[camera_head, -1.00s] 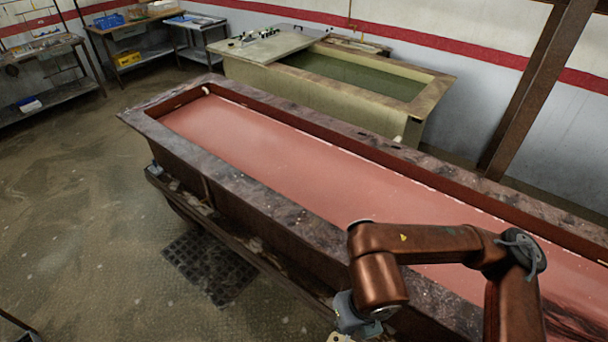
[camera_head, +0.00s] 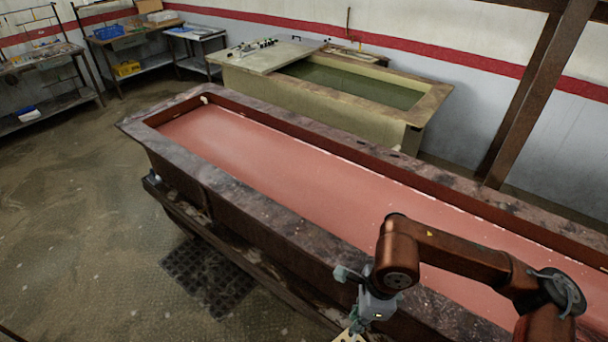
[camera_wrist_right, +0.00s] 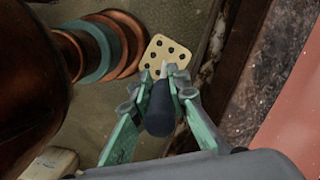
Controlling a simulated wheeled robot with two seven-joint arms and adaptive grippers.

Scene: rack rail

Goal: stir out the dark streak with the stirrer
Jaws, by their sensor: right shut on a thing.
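My right gripper (camera_head: 354,325) is by the near side of the long tub, at the bottom of the head view. In the right wrist view it (camera_wrist_right: 166,82) is shut on the dark handle of the stirrer (camera_wrist_right: 160,110). The stirrer's pale perforated paddle (camera_wrist_right: 172,57) shows beyond the fingertips, outside the tub's rim. A pale bit of it (camera_head: 346,337) shows at the head view's bottom edge. The red liquid (camera_head: 290,170) fills the tub; no dark streak is visible on the part in view. My left gripper is not in view.
The tub's dark stained rim (camera_head: 240,205) stands between the gripper and the liquid. A second tub (camera_head: 310,105) with greenish liquid stands behind. A brown post (camera_head: 535,90) rises at the right. Floor at the left is open, with a dark grate (camera_head: 210,275).

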